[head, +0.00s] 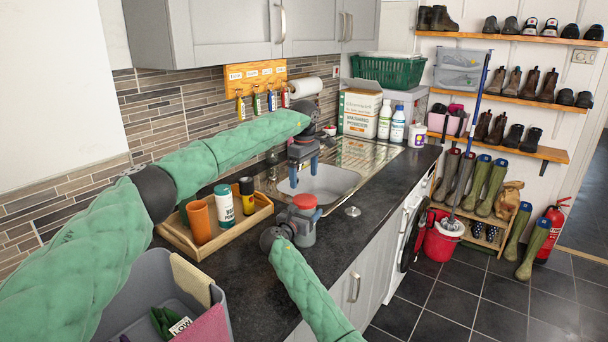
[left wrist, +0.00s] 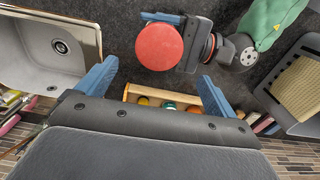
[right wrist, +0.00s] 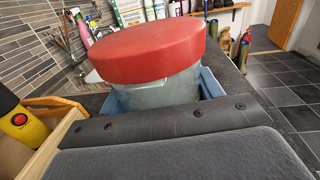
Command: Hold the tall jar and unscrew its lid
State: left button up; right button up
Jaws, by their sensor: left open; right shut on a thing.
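The tall jar (head: 303,233) is grey and upright at the sink-side counter, with its red lid (head: 305,201) on top. My right gripper (right wrist: 160,100) is shut around the jar's grey body, below the lid; whether the jar's base touches the counter is unclear. My left gripper (head: 303,179) points down above the jar, open and empty, its blue fingers apart. In the left wrist view the round lid (left wrist: 160,46) lies beyond the open fingers, not between them. The right wrist view shows the lid (right wrist: 150,50) close up, seated on the jar.
A wooden tray (head: 221,236) with an orange cup, a white-and-teal bottle and a black-and-yellow can stands left of the jar. The sink (head: 322,184) lies behind. A grey bin (head: 150,292) is at the front left. Dark counter (head: 262,290) is clear in front.

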aim_at(305, 200)
pick_arm(q)
jog(key=shift+f, duration=4)
pick_arm(e)
jog(key=shift+s+f, duration=0.1)
jog(key=shift+f, duration=0.25)
pick_arm(q)
jog(key=c, duration=1)
pick_arm(e)
jog(key=shift+d, duration=0.15)
pick_arm(q)
jog(key=n, duration=0.6)
jog(key=shift+s+n, duration=0.2)
jog(key=shift+n, duration=0.1)
jog(key=n, duration=0.6)
jog(key=shift+s+n, duration=0.1)
jog(key=shift+n, duration=0.2)
jog(key=n, duration=0.6)
jog(key=shift+d+n, duration=0.1)
jog(key=shift+n, duration=0.2)
jog(key=n, duration=0.7)
jog(key=shift+d, duration=0.1)
